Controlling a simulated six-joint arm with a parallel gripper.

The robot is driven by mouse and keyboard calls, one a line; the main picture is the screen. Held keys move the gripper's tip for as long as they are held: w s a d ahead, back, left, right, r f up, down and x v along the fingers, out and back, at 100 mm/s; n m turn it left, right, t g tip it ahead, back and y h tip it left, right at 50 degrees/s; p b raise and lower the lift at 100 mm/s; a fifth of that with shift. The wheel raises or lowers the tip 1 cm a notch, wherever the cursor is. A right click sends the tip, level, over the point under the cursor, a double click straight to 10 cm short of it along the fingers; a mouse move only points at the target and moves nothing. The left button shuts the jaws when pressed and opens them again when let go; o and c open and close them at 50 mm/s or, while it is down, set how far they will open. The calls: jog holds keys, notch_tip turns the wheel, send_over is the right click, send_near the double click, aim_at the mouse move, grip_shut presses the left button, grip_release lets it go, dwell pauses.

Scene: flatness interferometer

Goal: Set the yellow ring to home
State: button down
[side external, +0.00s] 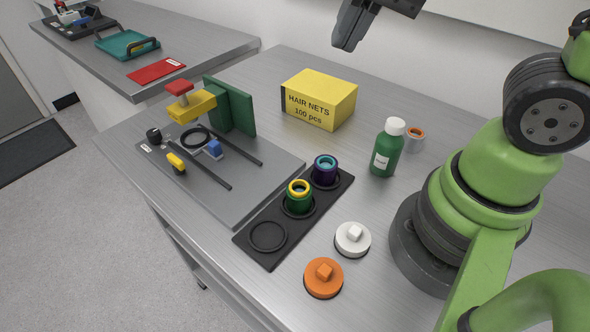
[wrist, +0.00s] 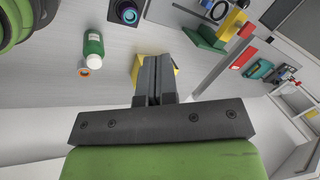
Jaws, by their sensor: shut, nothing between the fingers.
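A purple cylinder with a teal ring (side external: 325,168) stands in the strip's far seat and also shows in the wrist view (wrist: 128,12). The near seat is an empty circle. A grey instrument plate (side external: 225,190) beside the strip carries a black ring, a yellow slider (side external: 176,163) in a slot and a small blue block (side external: 214,148). My gripper (side external: 345,42) is shut and empty, high above the bench; its closed fingers show in the wrist view (wrist: 155,62).
A yellow hair nets box (side external: 313,101) stands at the back, partly behind my fingers in the wrist view. A green bottle (side external: 386,150), an orange-topped grey cup (side external: 415,141), and white (side external: 352,239) and orange (side external: 323,279) knobbed discs stand nearer my base.

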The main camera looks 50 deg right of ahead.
aim_at(293, 182)
jog(key=w+a+f+m+g+h, duration=0.1)
jog(key=w+a+f+m+g, duration=0.2)
jog(key=f+m, duration=0.4)
jog(key=shift+w+a+f+h, duration=0.35)
jog(key=shift+w+f, duration=0.25)
jog(key=shift+w, duration=0.15)
notch_tip(293, 182, down, 14)
jog(key=shift+f, duration=1)
jog(key=shift+w, duration=0.1)
notch_tip(293, 182, up, 9)
jog(key=shift+r, duration=0.1)
